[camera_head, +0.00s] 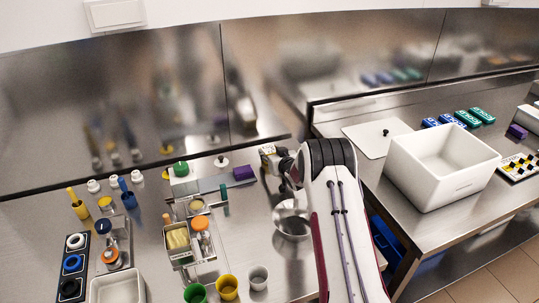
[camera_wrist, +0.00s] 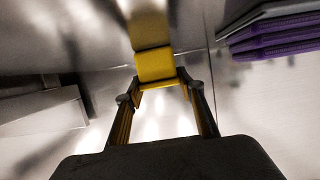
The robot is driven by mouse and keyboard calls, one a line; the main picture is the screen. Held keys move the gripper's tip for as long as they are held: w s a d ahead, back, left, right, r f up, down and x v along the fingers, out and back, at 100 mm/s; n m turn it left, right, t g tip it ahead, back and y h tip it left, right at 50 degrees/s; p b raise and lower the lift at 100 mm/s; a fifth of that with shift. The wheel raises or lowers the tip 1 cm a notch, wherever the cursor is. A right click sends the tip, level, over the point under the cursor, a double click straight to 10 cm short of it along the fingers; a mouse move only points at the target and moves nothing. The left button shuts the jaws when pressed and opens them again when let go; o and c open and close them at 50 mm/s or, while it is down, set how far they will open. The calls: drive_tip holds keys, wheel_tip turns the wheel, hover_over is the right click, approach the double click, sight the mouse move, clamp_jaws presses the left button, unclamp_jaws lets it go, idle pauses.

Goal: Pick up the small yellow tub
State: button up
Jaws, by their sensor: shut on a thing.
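The small yellow tub (camera_wrist: 155,66) is between the two fingertips of my gripper (camera_wrist: 160,90) in the wrist view. My gripper is shut on it and holds it by its sides. A blurred yellow reflection shows above it in the steel. In the head view my gripper (camera_head: 268,157) is close to the steel back wall, at the far end of my white arm. The tub is too small and too covered to make out clearly there.
A steel bowl (camera_head: 292,218) stands under my arm. A purple stack (camera_head: 243,173) lies left of my gripper and also shows in the wrist view (camera_wrist: 275,35). Cups, including a yellow one (camera_head: 228,287), stand in front. A white bin (camera_head: 440,178) stands on the right counter.

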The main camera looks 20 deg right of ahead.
sight(271, 152)
drive_tip(key=shift+r, duration=0.15)
drive_tip(key=shift+r, duration=4.9)
